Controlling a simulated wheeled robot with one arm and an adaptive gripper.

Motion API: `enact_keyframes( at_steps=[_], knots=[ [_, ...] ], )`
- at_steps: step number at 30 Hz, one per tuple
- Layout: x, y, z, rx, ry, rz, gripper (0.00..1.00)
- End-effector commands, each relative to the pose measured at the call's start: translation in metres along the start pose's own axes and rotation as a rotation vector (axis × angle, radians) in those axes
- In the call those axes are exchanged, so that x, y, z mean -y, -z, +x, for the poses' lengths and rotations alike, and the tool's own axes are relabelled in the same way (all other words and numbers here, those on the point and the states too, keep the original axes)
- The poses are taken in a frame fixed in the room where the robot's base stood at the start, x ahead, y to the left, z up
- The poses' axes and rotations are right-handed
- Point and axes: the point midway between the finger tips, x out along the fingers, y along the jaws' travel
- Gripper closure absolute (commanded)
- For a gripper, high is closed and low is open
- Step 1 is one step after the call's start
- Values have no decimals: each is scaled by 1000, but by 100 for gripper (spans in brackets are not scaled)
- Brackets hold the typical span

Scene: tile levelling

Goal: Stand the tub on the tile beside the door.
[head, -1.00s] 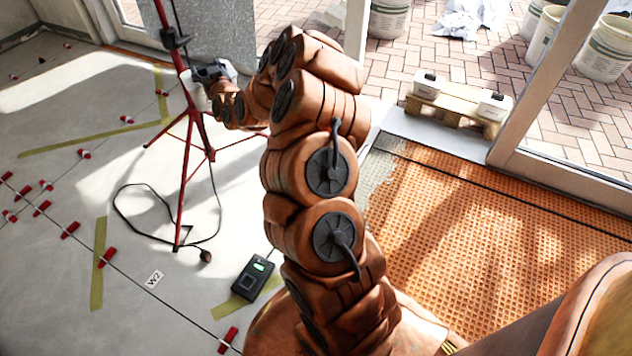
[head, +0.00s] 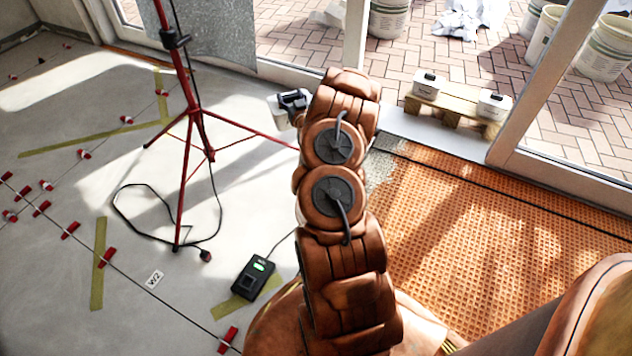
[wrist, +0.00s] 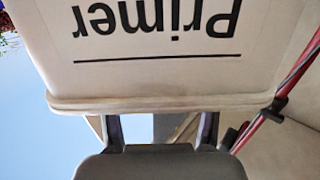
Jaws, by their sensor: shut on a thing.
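A white tub (head: 279,116) hangs at my gripper (head: 293,101), left of my arm in the head view; my arm hides part of it. In the wrist view the tub (wrist: 160,75) fills the upper part, with "Primer" appearing upside down. My gripper (wrist: 162,132) is shut on it at the rim edge. The large pale grey tiles (head: 235,195) spread below and left of the tub, up to the glass door (head: 350,45). The tub's height above them is hard to tell.
A red tripod (head: 189,100) with a cable stands left of the tub. A black device (head: 253,278) lies near my base. Orange matting (head: 480,240) covers the right floor. Outside, a pallet (head: 450,104) bears two similar tubs. Red clips (head: 107,257) line the tile joints.

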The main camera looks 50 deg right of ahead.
Motion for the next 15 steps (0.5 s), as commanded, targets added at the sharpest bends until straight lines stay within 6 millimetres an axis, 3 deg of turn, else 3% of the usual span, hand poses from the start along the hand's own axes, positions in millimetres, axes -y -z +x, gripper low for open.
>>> enact_keyframes(
  at_steps=[6, 15],
  knots=[
    [-43, -38, -18, 0, -18, -2, 100],
    [-89, -90, -51, 1, -32, 0, 100]
  ],
)
